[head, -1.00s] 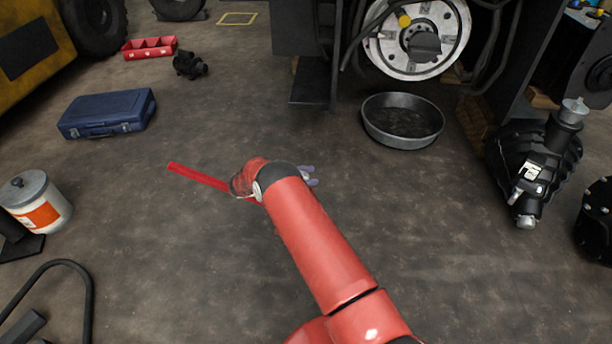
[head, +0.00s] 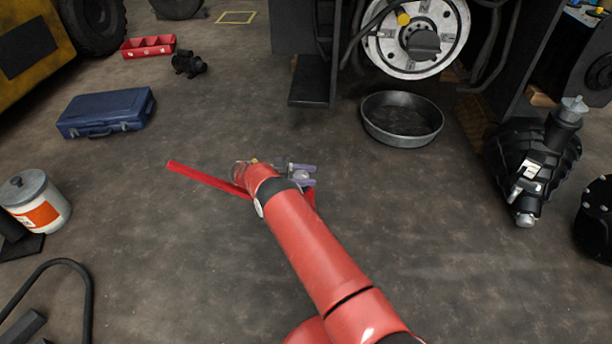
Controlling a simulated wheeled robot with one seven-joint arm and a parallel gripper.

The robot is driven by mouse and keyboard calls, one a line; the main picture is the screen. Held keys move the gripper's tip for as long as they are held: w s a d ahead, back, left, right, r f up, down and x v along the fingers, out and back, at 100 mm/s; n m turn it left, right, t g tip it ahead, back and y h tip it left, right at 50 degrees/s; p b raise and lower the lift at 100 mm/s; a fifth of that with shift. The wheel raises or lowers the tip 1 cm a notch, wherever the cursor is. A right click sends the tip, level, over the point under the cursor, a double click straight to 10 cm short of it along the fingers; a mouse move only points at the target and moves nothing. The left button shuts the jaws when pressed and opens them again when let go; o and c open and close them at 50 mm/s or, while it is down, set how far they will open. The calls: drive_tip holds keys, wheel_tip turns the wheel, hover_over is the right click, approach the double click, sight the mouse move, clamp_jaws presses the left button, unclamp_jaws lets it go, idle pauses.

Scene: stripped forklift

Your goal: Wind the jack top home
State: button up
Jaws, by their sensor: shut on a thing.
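A red bar (head: 205,179) lies low over the floor, left of my wrist, and looks like part of the jack. My red arm hides its right end. A small red piece (head: 311,195) shows just below my gripper and seems to belong to the same jack. My gripper (head: 306,175) points down beside the wrist, its two grey-violet fingers one above the other in the picture. It is shut on a small pale round thing (head: 299,176) between them, which looks like the jack top. The rest of the jack is hidden under my arm.
A round metal drain pan (head: 402,140) sits below the wheel hub (head: 417,40). A blue case (head: 106,112) and an orange-labelled can (head: 37,201) stand at left. A black ribbed unit (head: 533,165) stands at right. The floor around my gripper is clear.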

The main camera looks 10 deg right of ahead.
sight(307, 175)
drive_tip(key=o, duration=0.7)
drive_tip(key=shift+d+r, duration=0.1)
drive_tip(key=shift+r, duration=0.1)
drive_tip(key=o, duration=0.3)
drive_tip(key=shift+f, duration=0.15)
wheel_tip(307, 175, up, 20)
drive_tip(key=p, duration=0.3)
drive_tip(key=shift+p, duration=0.3)
